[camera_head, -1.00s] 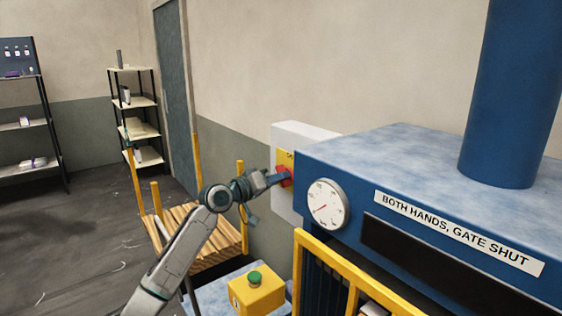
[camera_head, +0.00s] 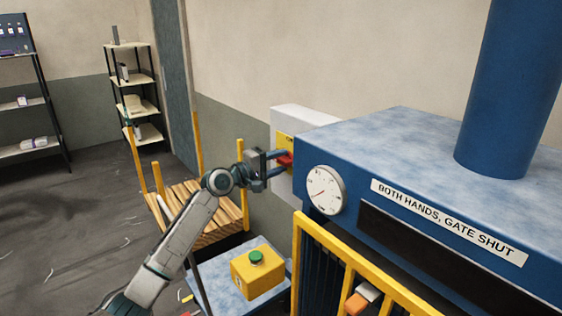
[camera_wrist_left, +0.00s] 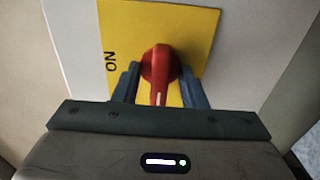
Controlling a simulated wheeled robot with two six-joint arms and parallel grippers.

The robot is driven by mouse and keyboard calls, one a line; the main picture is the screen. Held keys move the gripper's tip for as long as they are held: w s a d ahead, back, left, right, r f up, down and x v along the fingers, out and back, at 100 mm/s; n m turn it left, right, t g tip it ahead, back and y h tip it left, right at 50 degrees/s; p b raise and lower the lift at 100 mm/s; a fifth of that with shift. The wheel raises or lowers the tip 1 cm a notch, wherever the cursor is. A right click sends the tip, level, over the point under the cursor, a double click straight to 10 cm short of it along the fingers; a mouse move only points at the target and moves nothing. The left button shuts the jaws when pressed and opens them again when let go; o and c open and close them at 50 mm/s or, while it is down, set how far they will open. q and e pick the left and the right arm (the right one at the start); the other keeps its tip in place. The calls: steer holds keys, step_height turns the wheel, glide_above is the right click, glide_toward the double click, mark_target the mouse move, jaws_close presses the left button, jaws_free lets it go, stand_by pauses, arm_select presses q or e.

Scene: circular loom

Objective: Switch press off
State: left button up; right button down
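The press switch is a red rotary knob (camera_head: 285,160) on a yellow plate (camera_wrist_left: 200,30), on a pale box (camera_head: 300,117) on the wall side left of the blue press (camera_head: 400,135). In the left wrist view the knob (camera_wrist_left: 160,66) has a white line pointing down the picture, while the word ON is at its left. My left gripper (camera_head: 279,164) is at the knob, one finger on each side of it. In the wrist view the fingers (camera_wrist_left: 160,88) stand apart, with yellow showing between them and the knob. My right gripper is not in view.
A yellow box with a green button (camera_head: 256,257) stands below my left arm. A yellow gate (camera_head: 345,258) fronts the press. A round gauge (camera_head: 325,190) sits beside the switch. A wooden pallet (camera_head: 215,220) and shelves (camera_head: 133,90) are at the left.

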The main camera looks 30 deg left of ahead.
arm_select(q)
steer(key=shift+s, duration=0.1)
steer(key=shift+s+a+f, duration=0.1)
steer(key=shift+s+a, duration=0.1)
steer(key=shift+s, duration=0.1)
steer(key=v, duration=0.6)
steer(key=shift+b, duration=0.3)
